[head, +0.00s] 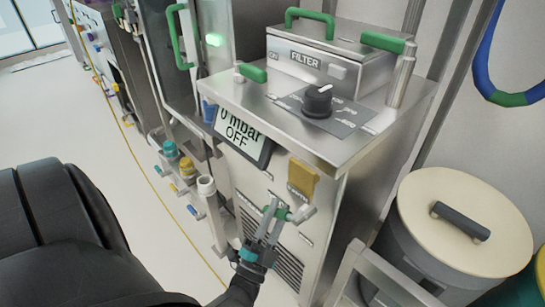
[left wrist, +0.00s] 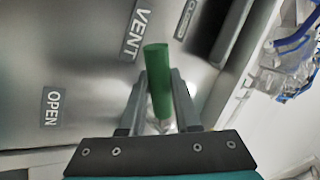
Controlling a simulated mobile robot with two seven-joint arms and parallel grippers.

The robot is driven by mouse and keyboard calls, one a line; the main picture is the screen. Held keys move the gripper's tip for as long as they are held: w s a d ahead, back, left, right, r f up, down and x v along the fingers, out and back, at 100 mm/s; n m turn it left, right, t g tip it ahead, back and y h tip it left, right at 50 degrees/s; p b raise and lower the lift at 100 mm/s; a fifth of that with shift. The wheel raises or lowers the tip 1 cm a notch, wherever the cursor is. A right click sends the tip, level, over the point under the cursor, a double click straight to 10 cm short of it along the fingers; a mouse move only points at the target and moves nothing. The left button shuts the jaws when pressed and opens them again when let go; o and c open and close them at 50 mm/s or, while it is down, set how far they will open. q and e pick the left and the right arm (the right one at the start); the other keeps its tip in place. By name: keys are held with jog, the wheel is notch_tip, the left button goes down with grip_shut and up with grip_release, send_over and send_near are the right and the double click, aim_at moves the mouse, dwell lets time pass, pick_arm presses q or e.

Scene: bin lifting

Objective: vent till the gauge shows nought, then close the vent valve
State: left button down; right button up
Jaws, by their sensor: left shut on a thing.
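The vent valve's green handle (head: 283,213) is low on the cabinet front. My left gripper (head: 270,222) is shut on this handle, with a finger on each side of it. In the left wrist view the green handle (left wrist: 157,80) stands between the fingers, pointing up the picture towards the VENT label (left wrist: 135,30). The OPEN label (left wrist: 53,107) is at the left and a CLOSED label (left wrist: 185,18) at the upper right. My right gripper is not in view.
The cabinet top holds a FILTER box (head: 305,60) with green handles and a black knob (head: 318,101). A yellow tag (head: 302,180) hangs above the valve. A lidded grey bin (head: 460,225) stands at the right. Pipes with coloured valves (head: 180,165) line the left; the floor beyond is clear.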

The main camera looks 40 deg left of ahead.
pick_arm(q)
jog(key=shift+a+r+m+t+h, duration=0.3)
jog(key=shift+m+h, duration=0.3)
jog(key=shift+m, duration=0.2)
jog(key=m, duration=0.1)
jog(key=m+h, duration=0.1)
jog(key=r+m+h, duration=0.1)
jog(key=shift+a+t, duration=0.25)
jog(key=shift+t, duration=0.15)
notch_tip(320, 180, up, 2)
jog(key=m+h, duration=0.3)
jog(key=m, duration=0.2)
jog(key=shift+a+t+h, duration=0.1)
jog(key=shift+t+h, duration=0.2)
jog(key=shift+h, duration=0.1)
jog(key=shift+r+m+h, duration=0.2)
jog(key=shift+m+h, duration=0.5)
jog(key=shift+m, duration=0.1)
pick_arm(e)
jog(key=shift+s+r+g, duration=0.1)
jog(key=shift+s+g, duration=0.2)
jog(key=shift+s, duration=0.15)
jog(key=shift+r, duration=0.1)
pick_arm(q)
jog(key=c, duration=0.9)
grip_release()
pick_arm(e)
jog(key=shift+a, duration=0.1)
